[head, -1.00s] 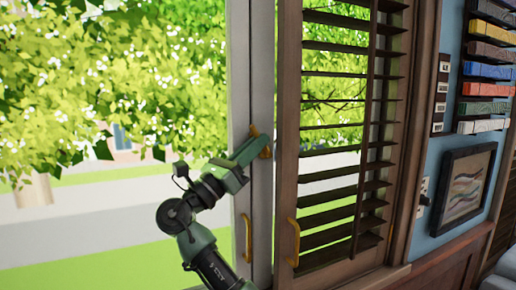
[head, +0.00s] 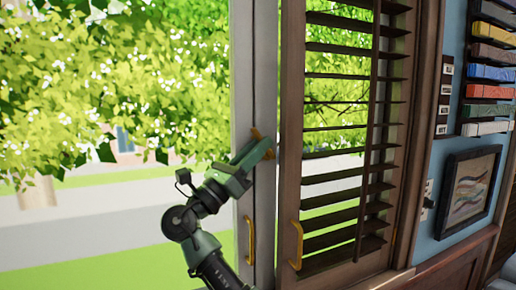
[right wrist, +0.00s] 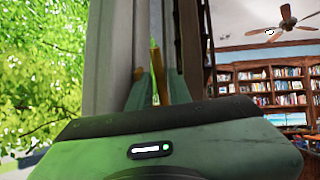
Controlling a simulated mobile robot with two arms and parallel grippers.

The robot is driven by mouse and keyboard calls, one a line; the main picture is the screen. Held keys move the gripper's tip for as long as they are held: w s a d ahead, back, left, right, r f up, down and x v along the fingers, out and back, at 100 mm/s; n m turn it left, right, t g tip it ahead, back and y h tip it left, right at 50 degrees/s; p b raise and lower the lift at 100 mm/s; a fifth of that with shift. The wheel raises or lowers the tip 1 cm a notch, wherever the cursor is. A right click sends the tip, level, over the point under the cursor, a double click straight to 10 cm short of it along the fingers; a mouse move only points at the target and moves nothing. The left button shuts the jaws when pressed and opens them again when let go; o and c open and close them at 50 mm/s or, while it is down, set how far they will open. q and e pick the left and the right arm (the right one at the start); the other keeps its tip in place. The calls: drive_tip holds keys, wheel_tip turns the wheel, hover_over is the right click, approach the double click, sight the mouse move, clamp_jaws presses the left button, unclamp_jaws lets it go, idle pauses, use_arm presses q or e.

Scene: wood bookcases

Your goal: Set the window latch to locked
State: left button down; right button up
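The window latch (head: 257,134) is a small yellow-orange piece on the pale window frame, partly hidden by my right gripper. My right gripper (head: 262,152), green, is at the latch, with some yellow showing just above and beyond its fingertips. In the right wrist view, an upright orange piece of the latch (right wrist: 179,85) shows at the teal fingers (right wrist: 153,90). The fingers are close together there, but I cannot tell whether they grip the latch. My left gripper is not in view.
Yellow pull handles sit lower down, one on the window frame (head: 250,240) and one on the brown louvred shutter (head: 296,245). A framed picture (head: 469,190) and a rack of coloured blocks (head: 489,72) are on the blue wall at right.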

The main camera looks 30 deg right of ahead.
drive_tip(key=b+v, duration=0.3)
drive_tip(key=v, duration=0.4)
drive_tip(key=shift+a+f, duration=0.25)
drive_tip(key=shift+a, duration=0.1)
